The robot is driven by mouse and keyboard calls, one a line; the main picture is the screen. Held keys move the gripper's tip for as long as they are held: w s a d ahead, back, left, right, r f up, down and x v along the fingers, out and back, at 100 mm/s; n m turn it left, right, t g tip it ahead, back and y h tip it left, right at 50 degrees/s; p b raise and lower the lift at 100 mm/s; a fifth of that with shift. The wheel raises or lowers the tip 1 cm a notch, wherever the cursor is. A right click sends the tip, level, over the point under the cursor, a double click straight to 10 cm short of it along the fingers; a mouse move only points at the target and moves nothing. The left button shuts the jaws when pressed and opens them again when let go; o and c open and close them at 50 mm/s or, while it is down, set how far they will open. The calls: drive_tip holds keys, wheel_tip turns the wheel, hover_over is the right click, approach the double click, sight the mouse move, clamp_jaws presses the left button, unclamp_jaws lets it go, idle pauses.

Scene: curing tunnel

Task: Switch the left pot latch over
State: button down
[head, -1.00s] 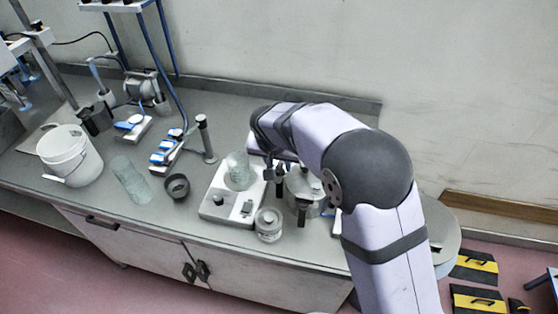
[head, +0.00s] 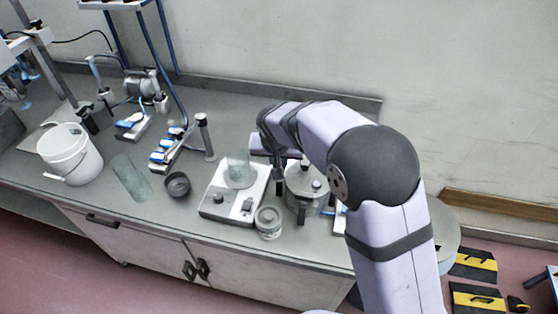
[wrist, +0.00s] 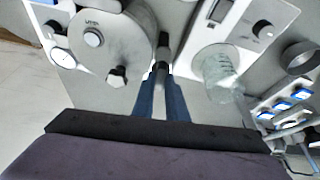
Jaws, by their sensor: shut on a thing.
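The metal pot (head: 305,181) stands on the bench, a round lidded vessel with dark latches. It shows at the upper left in the wrist view (wrist: 118,50). Its left latch (wrist: 163,43) is a dark bar at the pot's side facing the hotplate. My gripper (wrist: 160,76) is shut on this latch, with its blue-grey fingers on either side of the latch's near end. In the head view my gripper (head: 281,164) is at the pot's left edge, and my arm partly hides the pot's far side.
A white hotplate (head: 218,210) with a glass beaker (head: 239,171) stands close left of the pot. A small jar (head: 268,224) is in front. A dark cup (head: 177,186), a glass cylinder (head: 131,178) and a white bucket (head: 70,155) are farther left.

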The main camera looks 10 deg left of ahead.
drive_tip(key=n+y+p, duration=0.1)
drive_tip(key=n, duration=0.3)
drive_tip(key=shift+w+d, duration=0.1)
drive_tip(key=shift+d, duration=0.05)
drive_tip(key=n+b, duration=0.1)
drive_tip(key=n+g+y, duration=0.1)
drive_tip(key=n, duration=0.1)
drive_tip(key=shift+w+d+f+y+b, duration=0.1)
drive_tip(key=shift+f+y+b, duration=0.05)
drive_tip(key=shift+y+b, duration=0.2)
drive_tip(key=n+b, duration=0.2)
drive_tip(key=n+g+y+b, duration=0.1)
drive_tip(key=n+b, duration=0.1)
drive_tip(key=shift+w+n+g, duration=0.15)
drive_tip(key=shift+n+g, duration=0.15)
drive_tip(key=shift+n, duration=0.1)
drive_tip(key=n+g, duration=0.1)
drive_tip(key=n, duration=0.1)
drive_tip(key=n+b, duration=0.1)
drive_tip(key=n, duration=0.1)
drive_tip(key=shift+d+n+g, duration=0.1)
drive_tip(key=shift+n+g, duration=0.3)
drive_tip(key=c, duration=1.8)
unclamp_jaws()
drive_tip(key=shift+o, duration=0.2)
drive_tip(key=shift+r, duration=0.2)
drive_tip(key=b+v, duration=0.2)
drive_tip(key=v, duration=0.5)
